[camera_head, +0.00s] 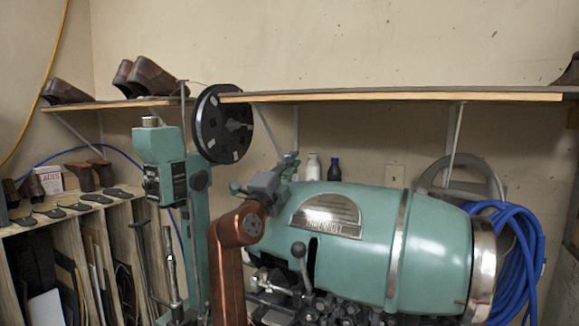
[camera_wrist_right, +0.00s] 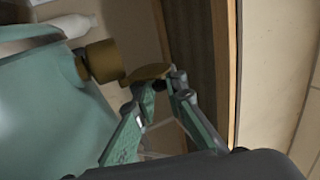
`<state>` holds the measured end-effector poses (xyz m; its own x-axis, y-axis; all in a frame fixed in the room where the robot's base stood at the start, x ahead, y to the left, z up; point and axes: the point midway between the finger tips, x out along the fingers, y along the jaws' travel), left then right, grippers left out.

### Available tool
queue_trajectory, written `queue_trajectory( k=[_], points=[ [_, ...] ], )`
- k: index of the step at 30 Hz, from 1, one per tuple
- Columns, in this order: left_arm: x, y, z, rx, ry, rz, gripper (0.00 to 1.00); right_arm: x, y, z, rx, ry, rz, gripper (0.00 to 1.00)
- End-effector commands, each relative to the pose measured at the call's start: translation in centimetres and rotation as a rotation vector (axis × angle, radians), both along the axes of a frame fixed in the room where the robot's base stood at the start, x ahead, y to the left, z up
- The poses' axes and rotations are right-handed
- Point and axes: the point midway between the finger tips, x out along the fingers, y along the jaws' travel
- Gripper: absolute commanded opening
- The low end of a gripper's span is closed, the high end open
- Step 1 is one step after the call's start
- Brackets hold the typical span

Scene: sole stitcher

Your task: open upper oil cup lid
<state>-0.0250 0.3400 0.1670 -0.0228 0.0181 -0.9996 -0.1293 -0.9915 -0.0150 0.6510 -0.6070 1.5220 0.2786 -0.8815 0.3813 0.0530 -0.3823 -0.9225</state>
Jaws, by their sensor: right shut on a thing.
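The upper oil cup (camera_wrist_right: 103,61) is a small brass cylinder on the green machine body in the right wrist view. Its flat brass lid (camera_wrist_right: 147,72) is at the cup's outer end and looks tilted to it; how far it stands open is hard to tell. My right gripper (camera_wrist_right: 160,86) has its green fingertips shut at the lid's edge. In the head view my right gripper (camera_head: 289,163) is above the top left of the green stitcher (camera_head: 370,235); the cup cannot be made out there. My left gripper is not in view.
A wooden shelf (camera_head: 400,96) runs along the wall just above my right gripper. A black wheel (camera_head: 223,124) stands close to its left. A white bottle (camera_head: 313,168) and a dark blue bottle (camera_head: 334,169) are behind the machine. A blue hose (camera_head: 515,250) hangs at the right.

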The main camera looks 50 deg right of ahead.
Motion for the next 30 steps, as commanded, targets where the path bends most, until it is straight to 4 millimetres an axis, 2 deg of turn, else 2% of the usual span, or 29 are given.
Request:
queue_trajectory(
  k=[8, 9, 15, 25, 30],
  points=[
    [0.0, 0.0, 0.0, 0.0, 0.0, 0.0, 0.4, 0.0, 0.0, 0.1, -0.002, -0.001, 0.001, 0.0],
    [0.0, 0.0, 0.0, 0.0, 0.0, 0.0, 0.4, 0.0, 0.0, 0.1, -0.002, -0.001, 0.001, 0.14],
    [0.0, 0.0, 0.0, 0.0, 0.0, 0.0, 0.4, 0.0, 0.0, 0.1, -0.001, 0.0, 0.0, 0.28],
    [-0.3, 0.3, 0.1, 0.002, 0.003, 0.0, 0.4, 0.0, 0.3, -0.1, -0.001, 0.0, 0.001, 0.28],
    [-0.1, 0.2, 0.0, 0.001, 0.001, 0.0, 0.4, -0.6, 2.2, -0.9, -0.001, 0.0, 0.002, 0.28]
  ],
)
